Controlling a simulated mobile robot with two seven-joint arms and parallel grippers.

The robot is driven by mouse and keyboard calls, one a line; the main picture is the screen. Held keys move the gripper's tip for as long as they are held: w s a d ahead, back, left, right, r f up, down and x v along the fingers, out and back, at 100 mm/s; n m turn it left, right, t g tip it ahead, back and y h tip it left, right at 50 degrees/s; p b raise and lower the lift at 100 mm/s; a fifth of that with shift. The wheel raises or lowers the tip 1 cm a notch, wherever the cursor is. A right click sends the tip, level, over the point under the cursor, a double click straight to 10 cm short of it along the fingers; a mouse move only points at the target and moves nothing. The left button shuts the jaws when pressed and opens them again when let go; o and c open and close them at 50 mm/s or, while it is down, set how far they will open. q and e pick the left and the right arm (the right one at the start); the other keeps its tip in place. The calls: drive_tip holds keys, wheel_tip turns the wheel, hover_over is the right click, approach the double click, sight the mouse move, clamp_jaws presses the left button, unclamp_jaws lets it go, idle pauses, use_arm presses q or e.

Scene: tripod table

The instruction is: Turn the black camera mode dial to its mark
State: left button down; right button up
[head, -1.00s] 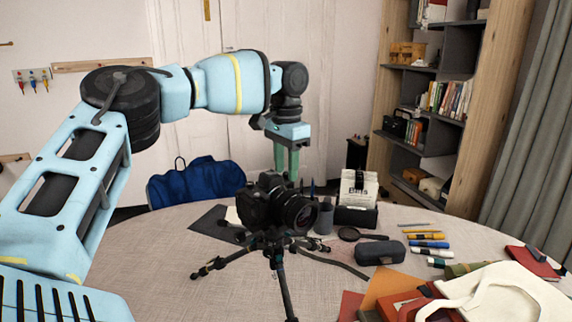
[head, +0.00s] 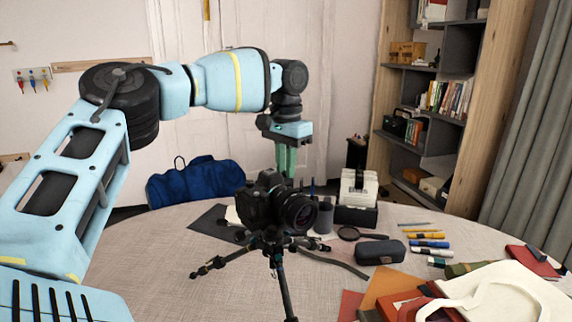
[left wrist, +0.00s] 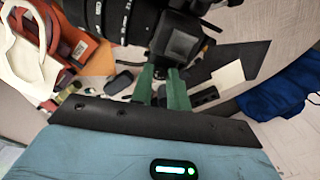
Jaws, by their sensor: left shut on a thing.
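The black camera (head: 262,202) stands on a tripod (head: 274,245) on the round table, its lens (head: 300,213) facing right and toward me. My left gripper (head: 287,172) comes down from above onto the top of the camera. Its green fingers are shut on the mode dial, which they and the camera body hide. In the left wrist view, the two green fingers (left wrist: 162,88) reach to the camera body (left wrist: 180,42), close together with a narrow gap. The dial's mark cannot be made out. My right gripper is not in view.
A dark case (head: 379,251), several markers (head: 428,244) and a white-and-black holder (head: 357,200) stand right of the camera. A cream bag (head: 495,295) lies at the front right. A blue bag (head: 197,183) is behind the table. The table's front left is clear.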

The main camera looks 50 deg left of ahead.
use_arm(q)
drive_tip(key=shift+n, duration=2.2)
drive_tip(key=c, duration=1.3)
unclamp_jaws()
drive_tip(key=shift+c, duration=0.2)
